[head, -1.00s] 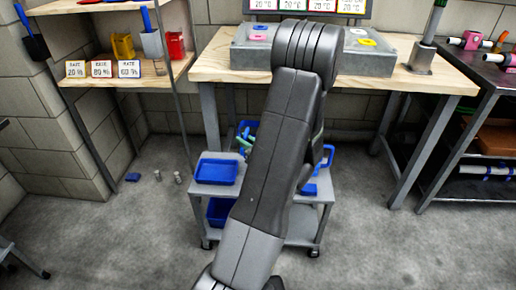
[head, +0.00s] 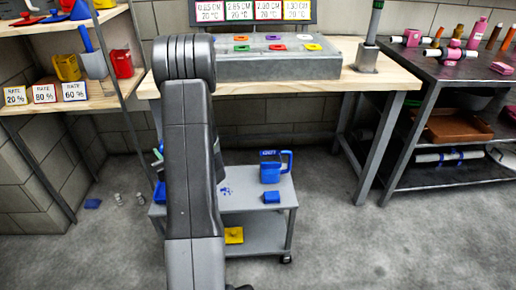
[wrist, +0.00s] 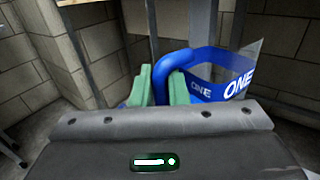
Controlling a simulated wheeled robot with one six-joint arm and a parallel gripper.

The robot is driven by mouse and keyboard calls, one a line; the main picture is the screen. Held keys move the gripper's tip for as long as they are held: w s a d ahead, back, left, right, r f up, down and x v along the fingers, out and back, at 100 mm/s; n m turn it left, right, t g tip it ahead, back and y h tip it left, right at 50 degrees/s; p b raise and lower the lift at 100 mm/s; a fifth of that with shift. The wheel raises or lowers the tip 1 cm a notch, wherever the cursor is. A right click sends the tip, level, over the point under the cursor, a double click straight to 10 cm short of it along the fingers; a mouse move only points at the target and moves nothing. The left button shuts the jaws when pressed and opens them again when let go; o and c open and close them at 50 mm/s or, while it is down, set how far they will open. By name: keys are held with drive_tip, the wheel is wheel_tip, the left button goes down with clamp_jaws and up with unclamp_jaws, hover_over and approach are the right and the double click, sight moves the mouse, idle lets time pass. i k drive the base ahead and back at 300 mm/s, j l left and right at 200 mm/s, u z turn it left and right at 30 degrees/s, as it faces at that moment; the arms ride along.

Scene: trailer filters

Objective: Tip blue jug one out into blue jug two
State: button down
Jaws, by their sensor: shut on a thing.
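Blue jug one (wrist: 212,75) shows in the wrist view, with a blue band marked ONE and a clear pale part at its right. My gripper (wrist: 160,82) has green fingers shut on its blue handle. The band slants in this view; I cannot tell the jug's true tilt or its contents.
The grey trolley (head: 250,203) carries a small blue block (head: 272,197) and blue marks near my arm. A yellow item (head: 234,235) lies on its lower shelf. A wooden bench (head: 350,86) stands behind, shelves (head: 95,103) at left, a dark metal table (head: 450,72) at right.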

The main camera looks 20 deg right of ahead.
sight(270, 156)
drive_tip(key=l+u, duration=1)
